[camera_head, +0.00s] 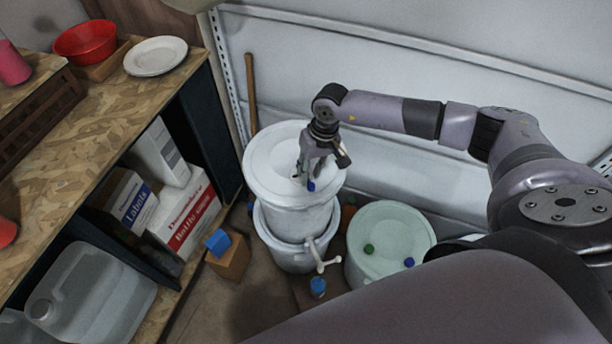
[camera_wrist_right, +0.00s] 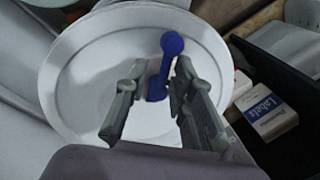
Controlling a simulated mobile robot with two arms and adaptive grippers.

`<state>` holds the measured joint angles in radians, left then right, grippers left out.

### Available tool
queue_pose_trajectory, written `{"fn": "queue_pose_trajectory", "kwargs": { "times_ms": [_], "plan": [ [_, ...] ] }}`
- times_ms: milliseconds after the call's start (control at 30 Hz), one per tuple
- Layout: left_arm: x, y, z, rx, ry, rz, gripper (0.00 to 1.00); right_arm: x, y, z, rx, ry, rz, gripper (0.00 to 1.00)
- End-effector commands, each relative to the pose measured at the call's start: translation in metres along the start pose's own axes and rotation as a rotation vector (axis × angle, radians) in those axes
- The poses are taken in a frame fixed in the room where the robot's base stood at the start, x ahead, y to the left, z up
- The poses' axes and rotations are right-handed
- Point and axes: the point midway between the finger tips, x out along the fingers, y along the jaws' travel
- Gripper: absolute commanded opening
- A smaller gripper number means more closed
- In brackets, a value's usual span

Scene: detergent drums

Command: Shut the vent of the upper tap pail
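The upper tap pail (camera_head: 268,160) is white, with a round lid, and stands stacked on a lower white pail (camera_head: 285,255). In the right wrist view the vent (camera_wrist_right: 172,43) is a blue lever with rounded ends, standing out from the white lid (camera_wrist_right: 85,75). My right gripper (camera_wrist_right: 160,72) points down at the lid. Its fingers are apart on either side of the vent's lower end; contact is unclear. My left gripper is not in view.
A white tap (camera_head: 322,258) juts from the front of the stack. A pale green drum (camera_head: 388,225) with green and blue caps stands to the right. Shelves (camera_head: 90,120) with boxes and a jug fill the left; a white wall is behind.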

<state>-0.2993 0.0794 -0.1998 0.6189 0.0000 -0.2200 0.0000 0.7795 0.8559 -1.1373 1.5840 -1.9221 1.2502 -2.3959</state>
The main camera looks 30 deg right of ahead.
Motion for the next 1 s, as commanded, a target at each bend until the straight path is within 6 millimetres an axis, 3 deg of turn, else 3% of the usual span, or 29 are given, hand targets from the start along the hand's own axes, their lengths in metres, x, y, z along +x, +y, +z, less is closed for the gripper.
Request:
{"fn": "queue_pose_trajectory", "kwargs": {
  "times_ms": [167,1000],
  "plan": [
    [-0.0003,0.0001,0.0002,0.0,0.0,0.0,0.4,-0.0012,0.0001,-0.0015,0.001,0.004,0.0,0.34],
    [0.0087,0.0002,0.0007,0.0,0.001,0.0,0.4,-0.0014,0.0023,-0.0019,-0.001,0.001,-0.003,0.34]
  ]
}}
